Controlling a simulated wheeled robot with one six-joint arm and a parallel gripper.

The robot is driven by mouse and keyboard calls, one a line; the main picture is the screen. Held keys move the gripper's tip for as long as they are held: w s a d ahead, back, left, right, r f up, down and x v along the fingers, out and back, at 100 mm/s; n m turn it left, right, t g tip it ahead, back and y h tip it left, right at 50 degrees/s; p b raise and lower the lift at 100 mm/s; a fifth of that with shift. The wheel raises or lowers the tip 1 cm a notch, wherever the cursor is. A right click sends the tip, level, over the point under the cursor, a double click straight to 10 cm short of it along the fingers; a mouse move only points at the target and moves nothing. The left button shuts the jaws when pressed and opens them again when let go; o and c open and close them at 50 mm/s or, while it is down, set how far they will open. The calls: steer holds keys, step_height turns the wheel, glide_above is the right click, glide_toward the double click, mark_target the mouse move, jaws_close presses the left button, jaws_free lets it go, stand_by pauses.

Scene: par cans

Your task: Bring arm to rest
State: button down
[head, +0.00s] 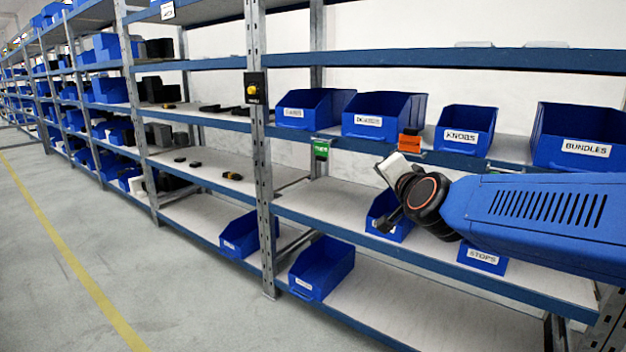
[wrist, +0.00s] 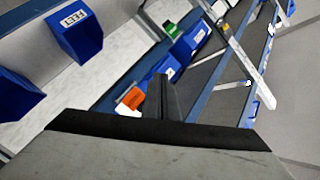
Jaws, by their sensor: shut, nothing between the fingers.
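My arm (head: 545,222) is blue and reaches in from the right of the head view, in front of the shelves. My gripper (head: 388,220) is at its left end, partly hidden by the dark wrist, in front of the middle shelf. In the wrist view my gripper (wrist: 160,98) shows as dark fingers close together, shut and empty. No item is held.
Bins stand on the shelf behind the arm: KNOBS (head: 466,130) and BUNDLES (head: 584,136). The STOPS bin (head: 483,260) is partly hidden by my arm. An orange block (head: 411,141) and a green block (head: 320,149) sit at shelf edges. The floor (head: 45,260) at left is clear.

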steer(key=s+d+f+n+g, duration=0.3)
steer(key=s+d+f+g, duration=0.1)
steer(key=s+f, duration=0.4)
steer(key=s+d+f+n+g+h, duration=0.1)
steer(key=s+d+f+n+g, duration=0.2)
steer(key=s+f, duration=0.5)
steer(key=s+d+f+n+g+h, duration=0.1)
steer(key=s+d+f+n+g, duration=0.2)
steer(key=s+f, duration=0.5)
steer(key=s+d+g, duration=0.1)
steer(key=s+d, duration=0.1)
steer(key=s, duration=0.6)
steer(key=shift+s+g, duration=0.15)
steer(key=shift+g, duration=0.25)
steer(key=c, duration=2.4)
jaws_free()
steer(key=shift+d, duration=0.1)
steer(key=shift+c, duration=0.2)
